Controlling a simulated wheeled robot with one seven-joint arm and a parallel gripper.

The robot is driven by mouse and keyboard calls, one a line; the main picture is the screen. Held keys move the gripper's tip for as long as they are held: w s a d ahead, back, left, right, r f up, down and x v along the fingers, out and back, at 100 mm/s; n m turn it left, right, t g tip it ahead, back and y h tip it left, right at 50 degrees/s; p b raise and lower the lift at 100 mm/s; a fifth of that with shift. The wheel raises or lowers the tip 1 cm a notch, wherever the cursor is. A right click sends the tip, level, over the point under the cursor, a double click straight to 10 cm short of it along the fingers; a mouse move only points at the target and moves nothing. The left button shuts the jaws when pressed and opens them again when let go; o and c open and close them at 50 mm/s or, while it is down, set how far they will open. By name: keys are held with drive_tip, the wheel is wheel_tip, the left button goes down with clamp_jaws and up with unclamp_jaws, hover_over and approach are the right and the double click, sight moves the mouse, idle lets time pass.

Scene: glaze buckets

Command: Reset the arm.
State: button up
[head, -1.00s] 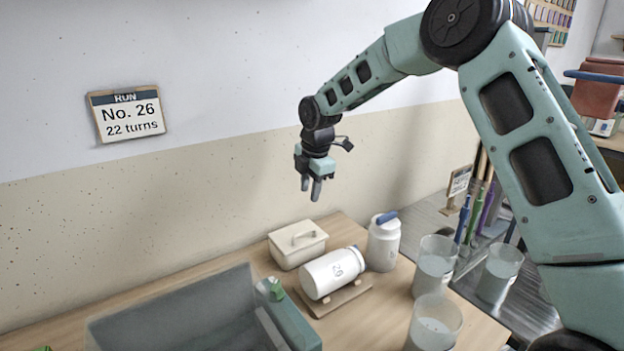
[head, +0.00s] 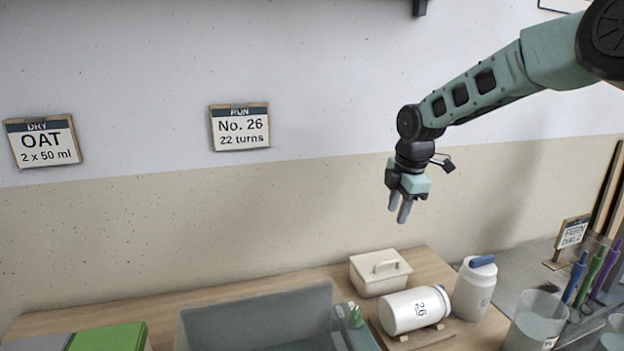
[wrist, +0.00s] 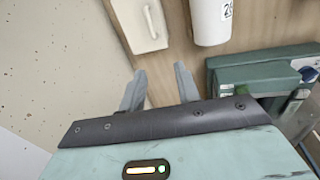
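My gripper (head: 401,208) hangs in the air above the table, pointing down, in front of the beige part of the wall. Its two grey fingers are apart with nothing between them; they also show in the wrist view (wrist: 158,88). Below it, clear of the fingers, are a lidded cream box (head: 380,274) and a white jar (head: 414,310) marked 26. The jar lies on its side on a wooden cradle (head: 428,338). The box (wrist: 142,22) and jar (wrist: 210,20) also show at the top of the wrist view.
A white bottle (head: 474,290) with a blue handle stands right of the jar. A grey-green bin (head: 260,318) and a green box (head: 108,338) are at the front left. Clear beakers (head: 535,322) stand at the right. Wall signs read No. 26 (head: 240,128) and OAT (head: 42,143).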

drive_tip(key=s+a+m, duration=0.2)
drive_tip(key=s+a, duration=0.2)
drive_tip(key=s, duration=0.6)
drive_tip(key=s+a+m+g, duration=0.1)
drive_tip(key=s+a+m, duration=0.2)
drive_tip(key=s, duration=0.8)
drive_tip(key=s+a+m, duration=0.3)
drive_tip(key=s+a, duration=0.3)
drive_tip(key=s, duration=0.4)
drive_tip(key=shift+s+a+g, duration=0.15)
drive_tip(key=shift+a+g, duration=0.25)
drive_tip(key=s+d+f+m, duration=0.2)
drive_tip(key=s+m, duration=0.2)
drive_tip(key=s, duration=0.5)
drive_tip(key=shift+s, duration=0.2)
drive_tip(key=shift+d, duration=0.15)
